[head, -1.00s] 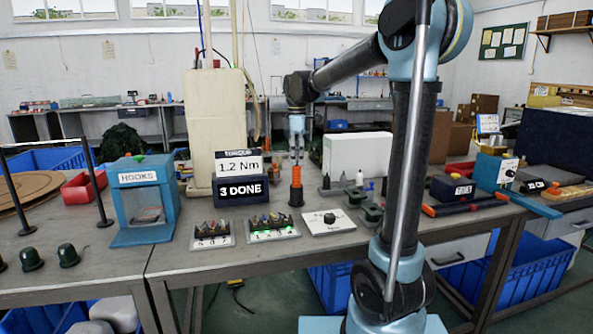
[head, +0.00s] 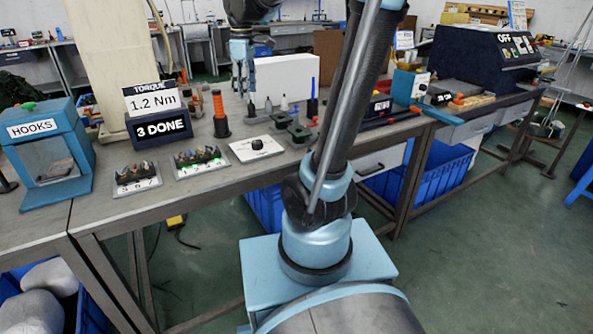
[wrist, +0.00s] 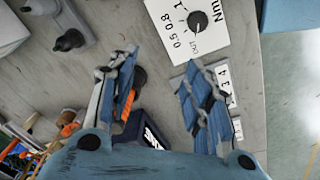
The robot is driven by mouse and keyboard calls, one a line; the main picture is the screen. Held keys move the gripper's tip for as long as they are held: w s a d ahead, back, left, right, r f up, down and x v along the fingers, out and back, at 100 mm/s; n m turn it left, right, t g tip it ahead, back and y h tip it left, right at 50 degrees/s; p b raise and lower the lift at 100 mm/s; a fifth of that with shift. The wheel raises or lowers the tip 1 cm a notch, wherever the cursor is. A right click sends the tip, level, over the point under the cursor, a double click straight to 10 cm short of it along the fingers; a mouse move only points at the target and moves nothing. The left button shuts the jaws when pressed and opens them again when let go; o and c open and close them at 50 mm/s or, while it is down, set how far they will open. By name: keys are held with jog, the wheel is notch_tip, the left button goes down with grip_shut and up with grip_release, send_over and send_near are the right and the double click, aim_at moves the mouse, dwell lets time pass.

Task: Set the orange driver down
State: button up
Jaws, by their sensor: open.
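The orange driver (head: 220,113) stands upright on the table in a dark round base, right of the torque display (head: 160,127), which reads 1.2 Nm and 3 DONE. In the wrist view part of the driver (wrist: 128,107) shows, mostly hidden behind the left finger. My gripper (head: 242,90) is open and empty, to the right of the driver and apart from it in the head view. In the wrist view its two fingers (wrist: 162,63) are spread with bare table between them.
Two small racks, one (head: 137,183) with plain numbers and one (head: 202,168) with green lights, stand at the front edge. A white dial plate (head: 257,149) lies right of them. Small bottles and dark green fixtures (head: 298,135) stand further right. The blue HOOKS box (head: 60,188) is at left.

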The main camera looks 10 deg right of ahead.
jog(key=s+d+f+m, duration=0.6)
jog(key=s+f, duration=0.4)
jog(key=s, duration=0.1)
jog(key=s+d+f+m+t, duration=0.1)
jog(key=s+d+f+m, duration=0.5)
jog(key=s+f, duration=0.4)
jog(key=shift+s+m, duration=0.6)
jog(key=shift+s, duration=0.05)
jog(key=shift+w+f, duration=0.2)
jog(key=shift+w, duration=0.25)
